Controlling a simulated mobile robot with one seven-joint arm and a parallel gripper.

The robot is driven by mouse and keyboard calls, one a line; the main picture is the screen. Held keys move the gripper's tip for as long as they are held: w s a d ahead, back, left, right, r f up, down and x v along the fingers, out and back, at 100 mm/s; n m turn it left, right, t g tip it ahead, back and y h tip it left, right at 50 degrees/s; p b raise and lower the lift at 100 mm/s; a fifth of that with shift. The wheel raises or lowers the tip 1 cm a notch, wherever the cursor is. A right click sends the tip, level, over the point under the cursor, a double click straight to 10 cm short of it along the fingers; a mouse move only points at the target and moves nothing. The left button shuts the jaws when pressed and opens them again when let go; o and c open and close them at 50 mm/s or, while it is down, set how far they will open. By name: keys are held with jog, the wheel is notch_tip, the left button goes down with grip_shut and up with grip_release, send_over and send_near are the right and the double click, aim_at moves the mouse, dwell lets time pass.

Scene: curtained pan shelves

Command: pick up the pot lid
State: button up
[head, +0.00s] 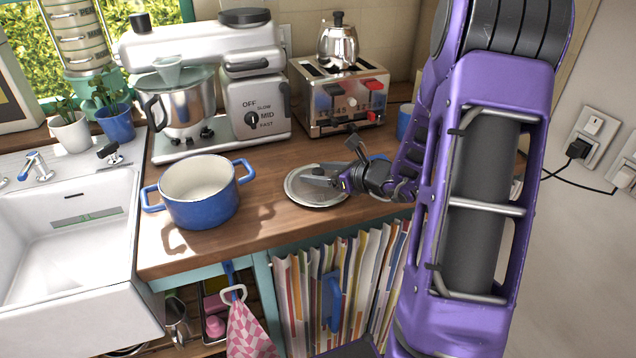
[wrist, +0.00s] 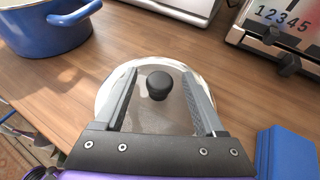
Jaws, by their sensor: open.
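The pot lid (head: 306,193) is a round, shiny metal disc lying flat on the wooden counter, right of the blue pot. In the wrist view the lid (wrist: 163,71) shows its black knob (wrist: 158,86) standing near the middle. My gripper (head: 322,176) is low over the lid, reaching in from the right. In the wrist view my gripper (wrist: 159,84) is open, with one finger on each side of the knob and gaps on both sides. Whether the fingers touch the lid's surface, I cannot tell. The arm hides the counter to the right.
The blue pot (head: 201,210) stands left of the lid. A toaster (head: 340,95) with a kettle on top and a stand mixer (head: 255,103) stand behind. A blue object (wrist: 287,153) lies close to the right. The sink (head: 70,225) is far left.

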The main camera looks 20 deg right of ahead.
jog(key=shift+w+a+f, duration=0.15)
jog(key=shift+w, duration=0.15)
grip_shut()
dwell(0.4)
